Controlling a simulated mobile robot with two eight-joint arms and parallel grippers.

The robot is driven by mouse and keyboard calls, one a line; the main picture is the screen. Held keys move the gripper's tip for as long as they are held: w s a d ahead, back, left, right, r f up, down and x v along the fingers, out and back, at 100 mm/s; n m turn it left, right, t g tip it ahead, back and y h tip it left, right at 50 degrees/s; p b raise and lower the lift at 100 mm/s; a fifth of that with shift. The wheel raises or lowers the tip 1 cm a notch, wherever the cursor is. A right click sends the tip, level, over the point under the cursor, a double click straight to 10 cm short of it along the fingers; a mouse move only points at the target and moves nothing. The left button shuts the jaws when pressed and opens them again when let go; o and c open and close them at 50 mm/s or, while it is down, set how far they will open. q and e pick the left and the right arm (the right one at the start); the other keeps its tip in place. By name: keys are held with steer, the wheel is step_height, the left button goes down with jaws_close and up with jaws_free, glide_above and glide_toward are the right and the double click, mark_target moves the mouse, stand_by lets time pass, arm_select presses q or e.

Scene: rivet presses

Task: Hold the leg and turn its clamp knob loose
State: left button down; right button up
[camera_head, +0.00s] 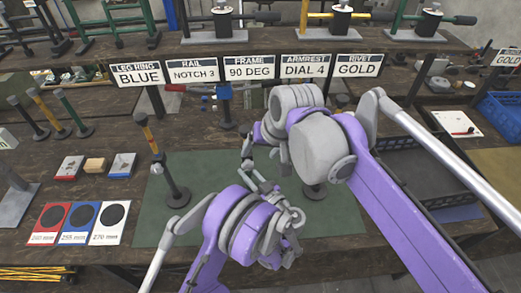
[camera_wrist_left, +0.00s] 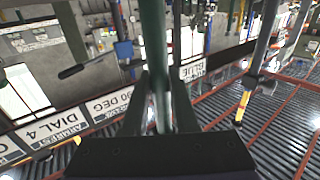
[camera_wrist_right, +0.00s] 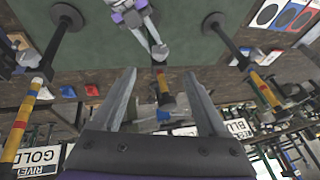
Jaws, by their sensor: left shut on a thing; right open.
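In the left wrist view my left gripper (camera_wrist_left: 160,78) is shut on a dark green tube, the leg (camera_wrist_left: 153,32), which runs up between its fingers. Its ends are out of sight there, and I cannot make out its clamp knob. In the head view my arm links cover much of the middle of the mat, so the held leg is not clear there.
A yellow-banded leg (camera_head: 165,165) stands on a round base at the left of the green mat (camera_head: 215,165). Another round base (camera_head: 314,191) shows under my right arm. Colored circle cards (camera_head: 78,222) lie at left, a black tray (camera_head: 425,170) at right. Signs (camera_head: 247,69) stand behind.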

steer(key=m+g+y, duration=0.1)
steer(key=m+y, duration=0.1)
steer(key=y, duration=0.1)
glide_toward(249, 171)
steer(key=d+f+m+t+y, duration=0.1)
steer(key=d+f+t+y, duration=0.1)
steer(key=d+f+y, duration=0.35)
steer(key=w+a+y, duration=0.1)
steer(key=a, duration=0.2)
steer(key=w+a+f, duration=0.1)
steer(key=a, duration=0.3)
steer(key=w+a+y, duration=0.1)
steer(key=a, duration=0.2)
steer(key=shift+w+a+f+y, duration=0.15)
steer(key=shift+w+f+y, duration=0.1)
steer(key=shift+y, duration=0.1)
